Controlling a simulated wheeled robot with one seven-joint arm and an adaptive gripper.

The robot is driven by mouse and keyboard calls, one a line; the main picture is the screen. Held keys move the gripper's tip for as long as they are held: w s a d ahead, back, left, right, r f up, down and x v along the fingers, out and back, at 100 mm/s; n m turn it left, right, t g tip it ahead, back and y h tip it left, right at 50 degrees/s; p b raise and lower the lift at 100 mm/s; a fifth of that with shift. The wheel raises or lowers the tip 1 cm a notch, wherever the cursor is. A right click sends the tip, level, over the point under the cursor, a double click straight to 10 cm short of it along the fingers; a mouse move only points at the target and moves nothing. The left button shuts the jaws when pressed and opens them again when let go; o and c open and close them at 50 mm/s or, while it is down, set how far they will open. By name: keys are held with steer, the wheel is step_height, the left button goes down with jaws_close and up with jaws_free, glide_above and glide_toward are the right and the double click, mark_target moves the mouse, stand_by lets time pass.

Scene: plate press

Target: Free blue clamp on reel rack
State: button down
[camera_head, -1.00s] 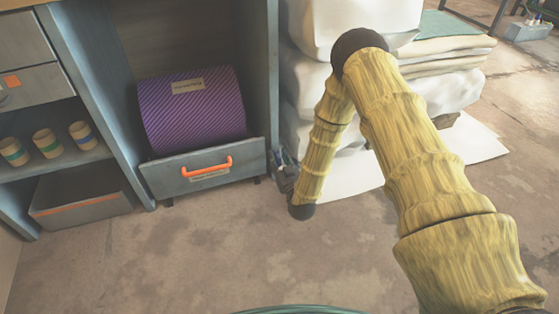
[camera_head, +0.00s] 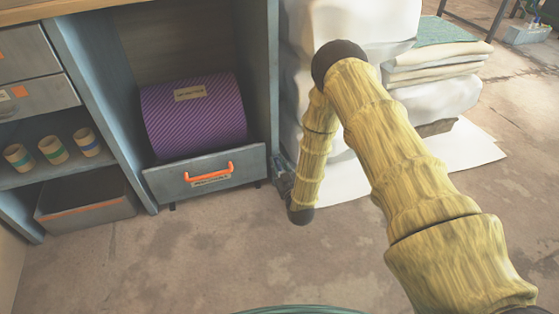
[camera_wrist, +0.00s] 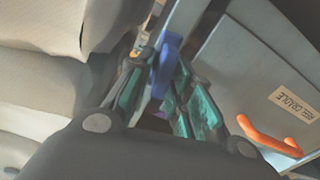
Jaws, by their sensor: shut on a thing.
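The blue clamp (camera_wrist: 170,58) shows in the wrist view as a narrow blue piece between my teal finger pads, against the rack's grey-blue upright. My gripper (camera_wrist: 163,82) is shut on it; the pads hide its lower part. In the head view my gripper (camera_head: 282,177) is small and dark at the rack's right upright, low down and beside the cradle front; the clamp cannot be made out there. The reel rack (camera_head: 272,90) holds a purple striped reel (camera_head: 195,118) behind a grey cradle front (camera_head: 170,180) with an orange handle (camera_head: 210,174).
The cradle's orange handle (camera_wrist: 268,137) and its label are close to the right of my fingers in the wrist view. White sacks (camera_head: 300,100) stand right of the rack, behind my arm. A grey bin (camera_head: 85,205) sits at left. The floor in front is clear.

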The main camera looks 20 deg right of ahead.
steer(key=n+p, duration=0.2)
steer(key=p, duration=0.1)
steer(key=shift+s+a+r+n, duration=0.1)
steer(key=shift+a+r+n, duration=0.1)
steer(key=shift+n, duration=0.2)
steer(key=n+p, duration=0.3)
steer(key=shift+a+f+n, duration=0.2)
steer(key=shift+n, duration=0.1)
steer(key=shift+f+n+p, duration=0.2)
steer(key=shift+n+p, duration=0.6)
steer(key=shift+n, duration=0.55)
steer(key=shift+f+n+p, duration=0.2)
steer(key=shift+n+p, duration=0.55)
steer(key=shift+n, duration=0.6)
steer(key=c, duration=1.5)
jaws_free()
